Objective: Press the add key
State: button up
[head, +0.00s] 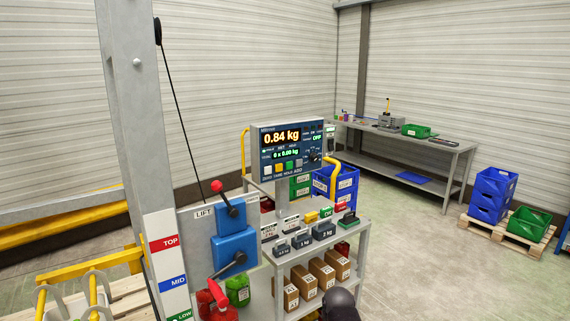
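The scale display box (292,147) stands on a post above the grey cart, with yellow handles at its sides. Its screen reads 0.84 kg on top and 6 x 0.00 kg below. A row of small keys runs along its lower edge over the labels ZERO, TARE, HOLD and ADD. The add key (299,163) appears to be the rightmost of the row, over the ADD label; its details are too small to tell. My gripper is not visible. A dark rounded part at the bottom edge looks like part of my arm, well below the box.
The cart (363,246) carries grey weights (323,230) on top and brown boxes (322,271) below. A grey post (143,120) and a lift lever panel (233,225) stand left of the box. A workbench (405,146) and blue crates (490,196) are behind right, with clear floor between.

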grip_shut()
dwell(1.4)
